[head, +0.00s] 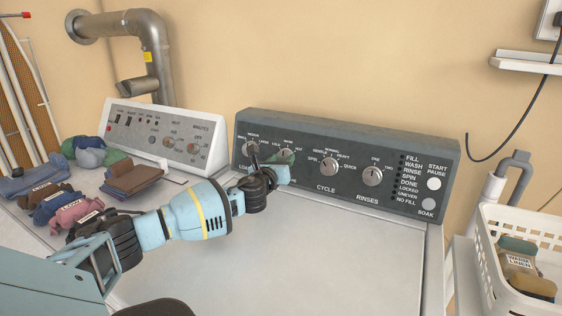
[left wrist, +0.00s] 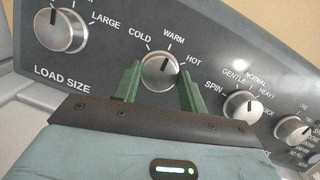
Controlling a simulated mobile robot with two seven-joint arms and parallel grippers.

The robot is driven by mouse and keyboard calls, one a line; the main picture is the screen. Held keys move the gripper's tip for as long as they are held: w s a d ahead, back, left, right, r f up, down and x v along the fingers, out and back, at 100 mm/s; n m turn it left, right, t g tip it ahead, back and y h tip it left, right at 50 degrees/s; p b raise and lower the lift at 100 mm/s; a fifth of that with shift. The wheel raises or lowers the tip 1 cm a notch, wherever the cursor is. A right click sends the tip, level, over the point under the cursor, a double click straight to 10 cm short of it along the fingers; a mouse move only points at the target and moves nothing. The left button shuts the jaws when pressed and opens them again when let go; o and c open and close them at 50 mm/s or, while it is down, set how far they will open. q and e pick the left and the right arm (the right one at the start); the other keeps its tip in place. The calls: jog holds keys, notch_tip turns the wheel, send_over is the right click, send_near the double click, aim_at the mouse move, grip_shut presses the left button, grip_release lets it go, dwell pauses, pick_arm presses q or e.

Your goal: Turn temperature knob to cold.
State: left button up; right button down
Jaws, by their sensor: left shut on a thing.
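The temperature knob (left wrist: 159,71) is a round silver dial on the dark control panel, with COLD to its left, WARM above and HOT to its right. In the left wrist view its mark seems to point up towards WARM. My left gripper (left wrist: 160,85) has its two green fingers on either side of the knob and is shut on it. In the head view my left gripper (head: 284,163) reaches the panel from the left and hides most of this knob (head: 287,153). My right gripper is not in view.
The load size knob (left wrist: 61,31) is left of the fingers; the cycle knob (left wrist: 242,105) and rinses knob (head: 372,176) are to the right. Folded clothes (head: 75,212) lie on the white machine at left. A white basket (head: 490,235) stands at right. The washer lid (head: 340,265) is clear.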

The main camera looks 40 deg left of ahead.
pick_arm(q)
jog(key=shift+d+r+n+p, duration=0.1)
jog(key=shift+r+n+p, duration=0.15)
jog(key=shift+n+p, duration=0.7)
jog(key=n+p, duration=0.1)
jog(key=n, duration=0.1)
jog(key=n+g+y, duration=0.1)
jog(key=n, duration=0.1)
jog(key=shift+r+g+p, duration=0.15)
jog(key=shift+g+p, duration=0.15)
jog(key=shift+p, duration=0.1)
jog(key=n+p, duration=0.1)
jog(key=n, duration=0.2)
jog(key=shift+g+y, duration=0.3)
jog(key=shift+w+n+g+p, duration=0.1)
jog(key=shift+n+g+p, duration=0.45)
jog(key=shift+n, duration=0.7)
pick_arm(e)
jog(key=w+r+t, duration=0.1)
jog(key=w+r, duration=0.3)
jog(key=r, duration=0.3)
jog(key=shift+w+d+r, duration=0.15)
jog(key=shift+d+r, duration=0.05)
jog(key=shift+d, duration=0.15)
pick_arm(q)
jog(key=shift+f, duration=0.2)
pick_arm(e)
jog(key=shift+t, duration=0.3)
